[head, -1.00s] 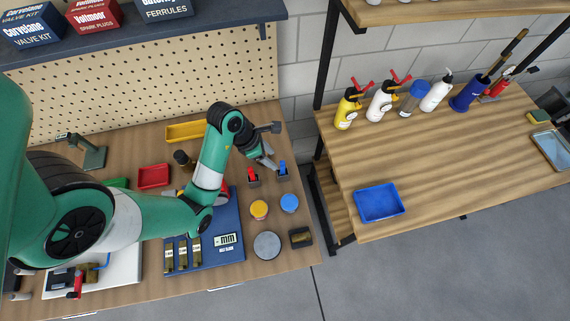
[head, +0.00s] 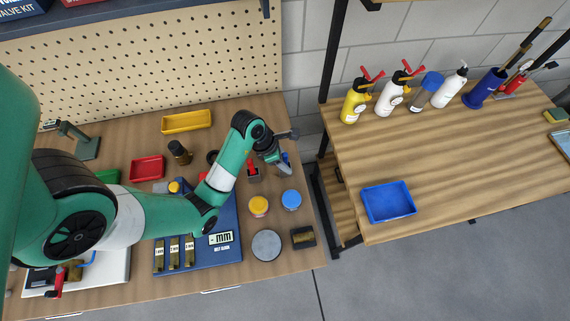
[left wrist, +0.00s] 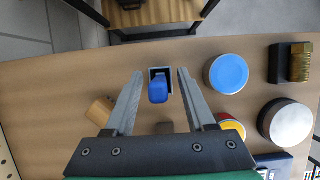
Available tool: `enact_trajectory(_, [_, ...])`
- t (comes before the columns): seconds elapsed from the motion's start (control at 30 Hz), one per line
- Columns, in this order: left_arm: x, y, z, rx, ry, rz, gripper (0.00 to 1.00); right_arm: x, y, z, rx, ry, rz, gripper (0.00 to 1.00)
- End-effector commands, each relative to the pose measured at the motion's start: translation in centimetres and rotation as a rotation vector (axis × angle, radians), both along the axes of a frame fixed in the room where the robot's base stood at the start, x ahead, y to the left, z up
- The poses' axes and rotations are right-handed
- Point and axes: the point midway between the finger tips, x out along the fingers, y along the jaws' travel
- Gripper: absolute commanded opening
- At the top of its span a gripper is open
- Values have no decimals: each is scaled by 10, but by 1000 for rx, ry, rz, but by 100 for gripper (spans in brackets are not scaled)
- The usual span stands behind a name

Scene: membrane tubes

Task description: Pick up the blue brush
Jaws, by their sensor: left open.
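The blue brush (left wrist: 158,90) stands in a small dark square holder (left wrist: 160,72) on the wooden bench. It shows between the two fingers of my left gripper (left wrist: 160,75) in the left wrist view, apart from both. In the head view my left gripper (head: 282,168) points down over the brush and hides most of it; only a bit of blue (head: 286,158) shows. The left gripper is open and empty. My right gripper is in neither view.
A red-topped item (head: 253,172) stands just left of the gripper. A yellow-lidded jar (head: 258,206), a blue-lidded jar (head: 291,200), a round grey disc (head: 267,245) and a dark block brush (head: 303,238) are in front. The bench's right edge is close.

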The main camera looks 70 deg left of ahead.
Motion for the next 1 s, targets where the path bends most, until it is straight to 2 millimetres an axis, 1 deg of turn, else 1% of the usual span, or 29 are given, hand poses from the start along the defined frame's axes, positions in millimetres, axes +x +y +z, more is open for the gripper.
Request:
enact_trajectory(0.03, [0, 0, 1, 0, 0, 0, 55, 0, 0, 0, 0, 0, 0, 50])
enact_trajectory(0.33, [0, 0, 1, 0, 0, 0, 1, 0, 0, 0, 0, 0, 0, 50])
enact_trajectory(0.77, [0, 0, 2, 0, -1, 0, 0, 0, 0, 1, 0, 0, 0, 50])
enact_trajectory(0.87, [1, 1, 13, 1, -3, 1, 0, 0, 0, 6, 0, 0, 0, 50])
enact_trajectory(0.97, [1, 1, 34, 4, -4, 1, 0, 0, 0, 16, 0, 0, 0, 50])
enact_trajectory(1.0, [1, 1, 44, 4, -6, 0, 0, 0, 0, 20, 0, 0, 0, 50])
